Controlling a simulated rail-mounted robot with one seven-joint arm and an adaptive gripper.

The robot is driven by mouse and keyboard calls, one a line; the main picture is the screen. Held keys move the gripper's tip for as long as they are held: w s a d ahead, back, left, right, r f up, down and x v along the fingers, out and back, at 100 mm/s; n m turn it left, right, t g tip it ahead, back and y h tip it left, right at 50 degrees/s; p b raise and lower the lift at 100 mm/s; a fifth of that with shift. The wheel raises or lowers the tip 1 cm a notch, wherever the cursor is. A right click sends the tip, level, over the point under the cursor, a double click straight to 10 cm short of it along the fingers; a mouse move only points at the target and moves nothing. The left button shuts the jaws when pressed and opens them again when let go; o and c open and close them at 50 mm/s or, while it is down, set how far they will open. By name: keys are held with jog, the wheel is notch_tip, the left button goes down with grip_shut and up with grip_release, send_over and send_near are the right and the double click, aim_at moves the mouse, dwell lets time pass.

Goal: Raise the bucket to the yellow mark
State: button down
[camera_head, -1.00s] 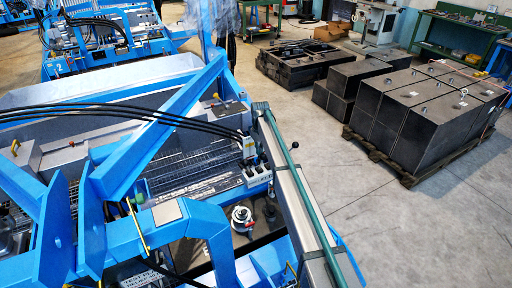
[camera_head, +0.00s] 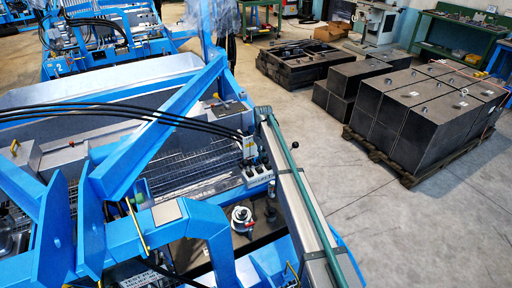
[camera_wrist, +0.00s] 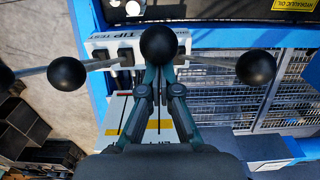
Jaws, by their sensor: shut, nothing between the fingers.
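In the wrist view, my gripper (camera_wrist: 159,75) is shut, its fingertips just below or behind the middle black ball knob (camera_wrist: 158,44). I cannot tell whether they touch it. Another lever knob (camera_wrist: 67,74) is to the left and one (camera_wrist: 256,67) to the right. A white plate (camera_wrist: 112,105) behind the fingers carries a yellow mark (camera_wrist: 119,125), partly covered by the gripper. In the head view, the lever block (camera_head: 256,171) sits on the blue machine. A large grey metal trough (camera_head: 95,84), possibly the bucket, lies behind its blue arms. My gripper cannot be made out there.
Black hoses (camera_head: 130,108) run across the machine to the lever block. Metal mesh (camera_wrist: 220,105) lies right of the gripper in the wrist view. Dark boxes on a pallet (camera_head: 420,125) stand to the right, with clear concrete floor (camera_head: 345,195) between them and the machine.

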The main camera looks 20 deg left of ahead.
jog(key=shift+s+d, duration=0.15)
jog(key=shift+s+d+f, duration=0.3)
jog(key=shift+s+d, duration=0.3)
jog(key=shift+d, duration=0.1)
jog(key=shift+w, duration=0.1)
dwell(6.0)
jog(key=w+a, duration=0.4)
jog(key=a, duration=0.2)
jog(key=shift+w, duration=0.4)
